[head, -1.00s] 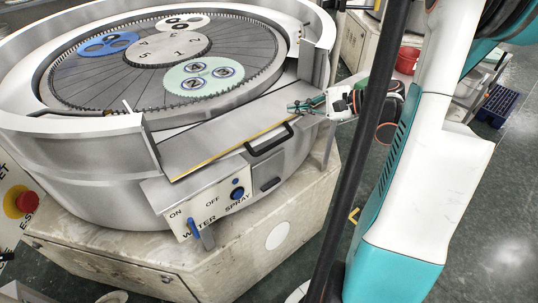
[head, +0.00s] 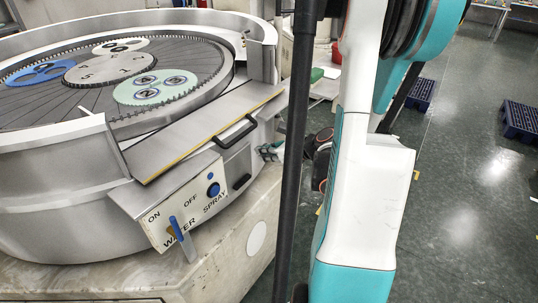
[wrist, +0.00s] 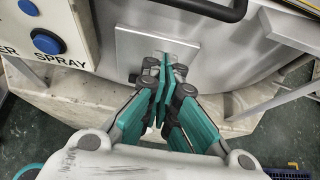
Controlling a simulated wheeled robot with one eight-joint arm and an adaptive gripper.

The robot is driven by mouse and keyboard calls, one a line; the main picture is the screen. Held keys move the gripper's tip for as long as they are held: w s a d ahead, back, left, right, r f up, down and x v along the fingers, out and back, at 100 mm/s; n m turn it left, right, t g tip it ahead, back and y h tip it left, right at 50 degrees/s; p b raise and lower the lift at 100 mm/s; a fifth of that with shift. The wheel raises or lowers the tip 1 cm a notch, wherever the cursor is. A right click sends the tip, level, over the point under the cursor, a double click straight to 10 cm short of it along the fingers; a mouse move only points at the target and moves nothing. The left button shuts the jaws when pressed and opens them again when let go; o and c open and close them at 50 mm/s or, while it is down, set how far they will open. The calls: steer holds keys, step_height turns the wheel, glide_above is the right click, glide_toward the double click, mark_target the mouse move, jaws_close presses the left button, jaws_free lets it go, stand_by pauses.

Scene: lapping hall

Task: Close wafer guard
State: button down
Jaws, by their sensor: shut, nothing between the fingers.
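The wafer guard appears to be the flat metal panel (head: 190,135) with a yellow edge, lying sloped outward across the gap in the lapping machine's rim. Its black handle (head: 237,131) is on the outer side; part of the handle shows at the top of the wrist view (wrist: 215,8). My gripper (head: 270,150) is beside the machine's front wall, to the right of and slightly below the handle. In the wrist view my teal gripper fingers (wrist: 164,72) are shut and empty, below the handle, in front of a square metal plate (wrist: 130,48). I cannot tell whether they touch it.
The machine's round plate (head: 60,95) carries several coloured discs. A control box (head: 175,215) with blue buttons and a blue lever sits left of the handle. The stone base (head: 215,255) juts out below. Blue crates (head: 520,120) stand on open floor at right.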

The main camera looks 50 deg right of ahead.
steer(key=shift+w+a+r+b, duration=0.1)
steer(key=shift+w+r+b, duration=0.1)
steer(key=shift+w, duration=0.7)
steer(key=shift+w+a+r+b, duration=0.1)
steer(key=shift+w+r+b, duration=0.15)
steer(key=shift+w, duration=0.6)
steer(key=shift+w+r+b, duration=0.15)
steer(key=shift+w+b, duration=0.05)
steer(key=shift+w, duration=0.7)
steer(key=shift+d+r, duration=0.1)
